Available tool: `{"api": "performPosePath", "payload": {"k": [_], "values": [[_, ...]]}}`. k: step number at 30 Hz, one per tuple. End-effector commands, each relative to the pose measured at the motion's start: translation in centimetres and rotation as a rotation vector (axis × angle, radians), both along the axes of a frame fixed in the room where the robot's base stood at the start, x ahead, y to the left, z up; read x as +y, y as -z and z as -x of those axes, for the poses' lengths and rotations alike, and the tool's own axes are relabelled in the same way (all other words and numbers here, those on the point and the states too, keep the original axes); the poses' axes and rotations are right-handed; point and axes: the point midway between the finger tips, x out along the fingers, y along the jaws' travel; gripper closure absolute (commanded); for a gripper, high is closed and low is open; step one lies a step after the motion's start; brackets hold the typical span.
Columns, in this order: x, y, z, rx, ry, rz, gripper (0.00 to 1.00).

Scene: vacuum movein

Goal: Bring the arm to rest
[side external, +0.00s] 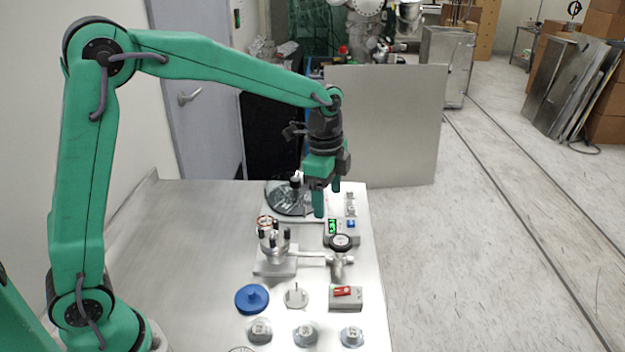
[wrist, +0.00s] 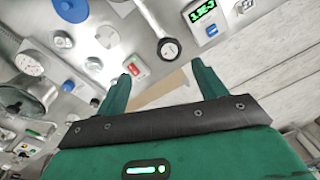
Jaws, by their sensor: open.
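My gripper (side external: 327,200) hangs from my green arm, pointing down, above the right rear part of the metal table (side external: 190,230). Its two green fingers are apart, with nothing between them. In the wrist view the open fingers of my gripper (wrist: 157,80) show with a strip of brown and pale surface beyond them. My arm is raised and reaches across the table from the left. The fingertips appear to be above the table top, but the exact height is hard to tell.
Below and in front stand a metal fixture with posts (side external: 273,240), a round gauge (side external: 341,243), a green-lit display (side external: 333,227), a blue knob (side external: 252,298), a red-switched box (side external: 345,297) and several weight-like pieces (side external: 305,334). The table's left part is bare.

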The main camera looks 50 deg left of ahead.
Motion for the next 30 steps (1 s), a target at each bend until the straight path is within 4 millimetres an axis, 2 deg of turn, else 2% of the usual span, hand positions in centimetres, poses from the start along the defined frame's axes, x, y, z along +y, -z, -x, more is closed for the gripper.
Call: {"api": "performPosePath", "payload": {"k": [1,6,15,22,30], "values": [[0.4,-1.0,0.8,-0.018,-0.04,0.005,0.3],[1.3,-3.4,3.6,-0.067,-0.186,0.026,0.3],[2.9,-6.5,8.8,-0.153,-0.441,0.078,0.3],[3.9,-7.8,12.9,-0.215,-0.634,0.13,0.3],[4.8,-8.1,17.6,-0.284,-0.856,0.204,0.3]]}}
